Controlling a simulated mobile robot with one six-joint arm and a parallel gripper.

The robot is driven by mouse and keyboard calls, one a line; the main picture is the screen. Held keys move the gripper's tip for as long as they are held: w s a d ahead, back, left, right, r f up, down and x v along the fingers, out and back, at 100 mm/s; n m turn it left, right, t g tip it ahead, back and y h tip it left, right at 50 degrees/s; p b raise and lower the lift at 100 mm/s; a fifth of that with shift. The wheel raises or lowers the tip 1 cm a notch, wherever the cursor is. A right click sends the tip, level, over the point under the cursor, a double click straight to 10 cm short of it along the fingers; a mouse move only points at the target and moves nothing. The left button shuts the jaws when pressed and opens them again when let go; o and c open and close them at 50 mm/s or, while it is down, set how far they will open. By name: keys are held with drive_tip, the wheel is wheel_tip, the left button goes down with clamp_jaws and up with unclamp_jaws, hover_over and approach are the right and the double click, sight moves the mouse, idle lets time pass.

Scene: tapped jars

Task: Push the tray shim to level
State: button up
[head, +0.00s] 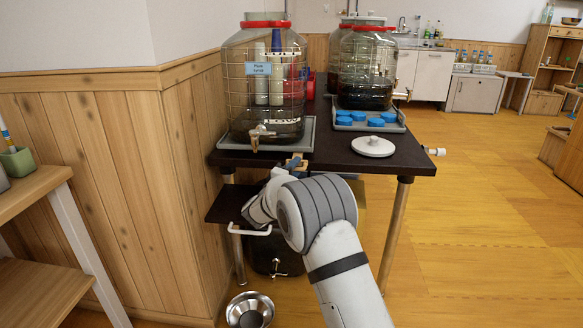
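A large glass jar with a red collar and a label (258,69) stands on a grey tray (310,134) at the left of the dark table. Its tap (262,132) points to the front. A small tan piece (297,156), which looks like the wooden shim, shows at the tray's front edge. My gripper (293,164) is at the table's front edge, right by this piece. My own wrist and arm cover much of it, so I cannot tell whether it touches the piece or how its fingers stand. I cannot make out the tray's tilt.
Other jars (366,72) stand at the back right on a tray with blue caps (376,122). A white lid (373,146) lies on the table (335,160). Below are a white-handled shelf (226,206), another jar (277,256) and a metal bowl (250,311). Floor at right is clear.

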drive_tip(key=r+p+v, duration=0.1)
drive_tip(key=v, duration=0.6)
drive_tip(key=shift+s+a+f, duration=0.2)
drive_tip(key=shift+s+f, duration=0.1)
drive_tip(key=s+d+r+m+g+h+p, duration=0.2)
drive_tip(key=s+d+r+g+p, duration=0.15)
drive_tip(key=d+r, duration=0.35)
drive_tip(key=s+d+r+m+g+h+p, duration=0.25)
drive_tip(key=d+r+g+p, duration=0.2)
drive_tip(key=d, duration=0.45)
drive_tip(key=s+d+r+m+g+y+p, duration=0.25)
drive_tip(key=s+d+r+g+p, duration=0.4)
drive_tip(key=s+d, duration=0.5)
drive_tip(key=s+a+r+m+y+p, duration=0.1)
drive_tip(key=s+r+y+p, duration=0.2)
drive_tip(key=s, duration=0.5)
drive_tip(key=s+a+r+m+y+p, duration=0.1)
drive_tip(key=s+r+m+y+p, duration=0.1)
drive_tip(key=s+r+p, duration=0.3)
drive_tip(key=s+a+r+m+y+p, duration=0.1)
drive_tip(key=s+r+m+y+p, duration=0.1)
drive_tip(key=s+r+y+p, duration=0.2)
drive_tip(key=s+g+y+p, duration=0.1)
drive_tip(key=s+p, duration=0.2)
drive_tip(key=s, duration=0.5)
drive_tip(key=shift+a+p, duration=0.3)
drive_tip(key=shift+p, duration=0.1)
